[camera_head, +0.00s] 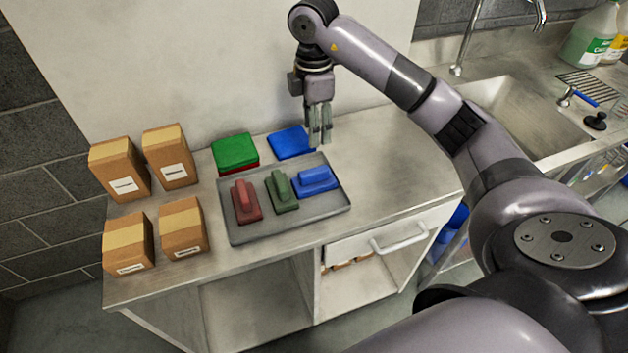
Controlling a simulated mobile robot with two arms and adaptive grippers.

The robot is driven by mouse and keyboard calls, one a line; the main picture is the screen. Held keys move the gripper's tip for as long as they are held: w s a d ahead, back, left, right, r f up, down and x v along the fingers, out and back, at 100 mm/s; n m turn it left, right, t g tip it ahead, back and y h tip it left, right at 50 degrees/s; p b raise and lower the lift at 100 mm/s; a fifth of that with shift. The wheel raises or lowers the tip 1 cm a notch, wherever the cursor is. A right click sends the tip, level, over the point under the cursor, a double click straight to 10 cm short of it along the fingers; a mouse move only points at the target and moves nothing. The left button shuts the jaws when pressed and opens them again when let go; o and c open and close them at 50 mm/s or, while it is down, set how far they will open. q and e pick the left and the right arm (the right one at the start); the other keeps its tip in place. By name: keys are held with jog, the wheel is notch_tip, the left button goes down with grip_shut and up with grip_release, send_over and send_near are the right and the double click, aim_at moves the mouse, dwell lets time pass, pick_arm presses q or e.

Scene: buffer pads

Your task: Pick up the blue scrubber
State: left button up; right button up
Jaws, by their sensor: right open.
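The blue scrubber (316,180) lies on the right part of a grey tray (285,223) on the counter. A green scrubber (281,192) and a red scrubber (245,201) lie to its left in the same tray. My right gripper (320,140) points down, open and empty, above and behind the blue scrubber, near the tray's back right corner. It is apart from the scrubber. My left gripper does not show.
Behind the tray lie a green pad (235,150) over a red one and a blue pad (290,142) close to my gripper. Several cardboard boxes (168,155) stand at the left. A sink (525,115) is at the right. The counter right of the tray (395,165) is clear.

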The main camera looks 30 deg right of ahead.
jog(key=p, duration=0.1)
send_near(314, 170)
notch_tip(314, 170, down, 5)
jog(key=shift+s+a+f, duration=0.1)
notch_tip(314, 170, down, 5)
jog(key=shift+r+p, duration=0.15)
jog(key=shift+p, duration=1)
jog(key=shift+f, duration=0.45)
grip_shut()
